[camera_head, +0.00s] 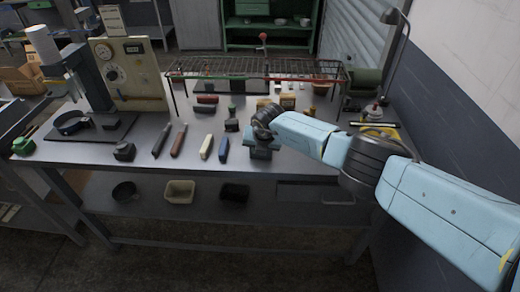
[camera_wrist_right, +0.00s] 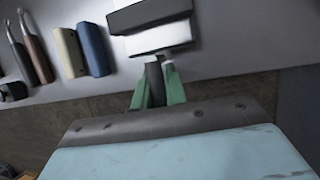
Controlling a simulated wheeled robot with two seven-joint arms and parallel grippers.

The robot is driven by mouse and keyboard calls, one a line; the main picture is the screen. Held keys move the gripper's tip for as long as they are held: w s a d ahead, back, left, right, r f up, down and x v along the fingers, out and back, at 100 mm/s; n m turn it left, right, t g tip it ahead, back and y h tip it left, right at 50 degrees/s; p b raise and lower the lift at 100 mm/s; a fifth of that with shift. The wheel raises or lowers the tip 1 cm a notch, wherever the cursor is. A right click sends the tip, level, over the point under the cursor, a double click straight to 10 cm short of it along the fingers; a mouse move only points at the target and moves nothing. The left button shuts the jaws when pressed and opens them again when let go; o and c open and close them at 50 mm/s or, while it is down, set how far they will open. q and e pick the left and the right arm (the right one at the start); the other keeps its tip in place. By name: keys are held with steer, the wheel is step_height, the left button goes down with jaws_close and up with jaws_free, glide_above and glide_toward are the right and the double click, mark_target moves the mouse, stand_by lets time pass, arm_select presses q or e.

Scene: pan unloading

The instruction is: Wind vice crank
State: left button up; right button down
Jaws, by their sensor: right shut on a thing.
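The vice (camera_head: 261,150) is a small grey-blue block at the front edge of the workbench, partly hidden by my right arm. In the right wrist view its body (camera_wrist_right: 150,17) shows as a dark block with a pale, bright part below it. My right gripper (camera_wrist_right: 157,78), with green fingers, is directly in front of the vice and shut on a dark upright piece, which looks like the vice crank (camera_wrist_right: 155,72). The rest of the crank is hidden by the fingers. In the head view, my right wrist covers the gripper. My left gripper is in neither view.
Several tools, including a blue one (camera_head: 223,149) and a cream one (camera_head: 206,147), lie left of the vice on the workbench (camera_head: 185,190). A wire rack (camera_head: 255,68) stands behind. A drill press (camera_head: 85,80) stands at left, a lamp (camera_head: 395,45) at right.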

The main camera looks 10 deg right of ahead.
stand_by(0.3)
steer(key=c, duration=1.4)
jaws_free()
steer(key=shift+c, duration=0.2)
steer(key=shift+r, duration=0.1)
steer(key=p+v, duration=0.2)
steer(key=v, duration=0.3)
steer(key=shift+a+r+p, duration=0.1)
steer(key=shift+r+p, duration=0.1)
steer(key=shift+p, duration=0.15)
steer(key=v, duration=0.8)
steer(key=shift+a, duration=0.2)
steer(key=shift+f, duration=0.15)
